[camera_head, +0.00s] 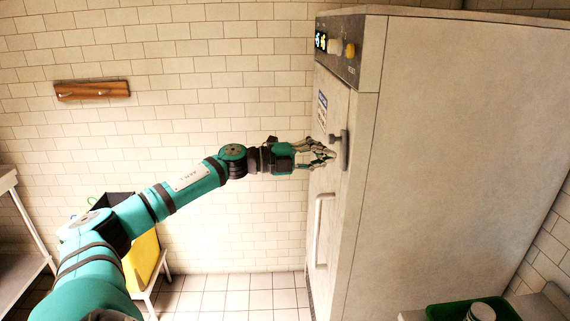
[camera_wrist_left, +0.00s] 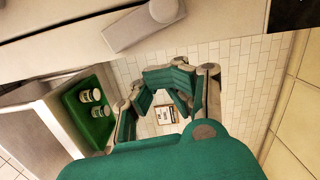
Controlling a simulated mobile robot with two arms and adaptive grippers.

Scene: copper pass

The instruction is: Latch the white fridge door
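The white fridge (camera_head: 450,150) fills the right of the head view, its door (camera_head: 325,185) facing left. The door looks flush with the body, but I cannot tell whether it is fully closed. A grey latch lever (camera_head: 345,150) sticks out from the upper door. The lever also shows at the top of the left wrist view (camera_wrist_left: 145,22). A long pull handle (camera_head: 320,230) sits lower on the door. My left gripper (camera_head: 325,154) is open and empty beside the lever; contact cannot be made out. In the left wrist view, the fingers (camera_wrist_left: 165,92) stand apart below the lever. My right gripper is not in view.
A control panel (camera_head: 338,46) sits above the door. A green tray (camera_head: 500,306) with jars is at the lower right on a counter. A wooden hook rail (camera_head: 92,91) hangs on the tiled wall. A yellow bin (camera_head: 142,262) and a shelf stand at left.

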